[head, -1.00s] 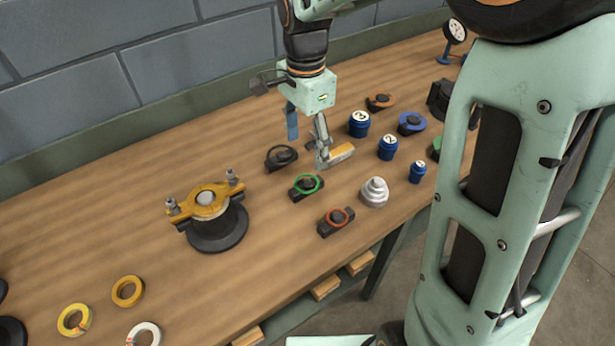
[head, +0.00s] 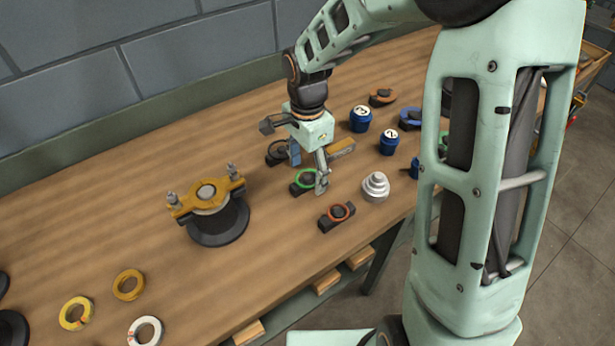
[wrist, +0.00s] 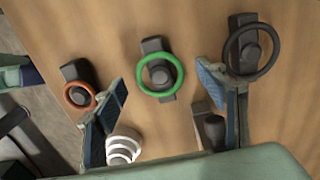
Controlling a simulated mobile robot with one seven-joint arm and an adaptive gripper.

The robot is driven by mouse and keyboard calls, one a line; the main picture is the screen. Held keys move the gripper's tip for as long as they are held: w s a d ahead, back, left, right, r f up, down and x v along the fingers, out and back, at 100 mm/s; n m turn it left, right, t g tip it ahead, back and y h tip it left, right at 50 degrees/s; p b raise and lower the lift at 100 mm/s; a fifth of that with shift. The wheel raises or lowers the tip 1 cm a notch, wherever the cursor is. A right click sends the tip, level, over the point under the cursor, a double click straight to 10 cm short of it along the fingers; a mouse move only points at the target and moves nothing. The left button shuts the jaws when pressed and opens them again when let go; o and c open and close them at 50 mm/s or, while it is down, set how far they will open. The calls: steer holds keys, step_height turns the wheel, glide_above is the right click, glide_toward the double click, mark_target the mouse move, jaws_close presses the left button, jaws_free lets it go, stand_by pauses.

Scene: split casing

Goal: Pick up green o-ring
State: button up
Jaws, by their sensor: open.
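The green o-ring (head: 305,178) sits on a small dark holder on the workbench, partly hidden by a finger of my gripper in the head view. In the wrist view the green o-ring (wrist: 160,75) shows whole, around the holder's round post. My gripper (head: 308,176) is open and empty. In the wrist view its two blue-padded fingertips (wrist: 162,88) stand apart, one on each side of the green o-ring in the picture. The gripper looks to be above the holder; how far above I cannot tell.
A red-orange o-ring (head: 341,212) and a black o-ring (head: 278,152) sit on holders on either side. A grey stepped cone (head: 376,187) and a wooden-handled tool (head: 341,148) are close by. A yellow-clamped casing (head: 212,205) stands left. The bench between casing and holders is clear.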

steer(key=shift+f+b, duration=0.25)
steer(key=shift+b, duration=0.05)
stand_by(0.4)
steer(key=shift+c, duration=0.3)
steer(key=c, duration=0.8)
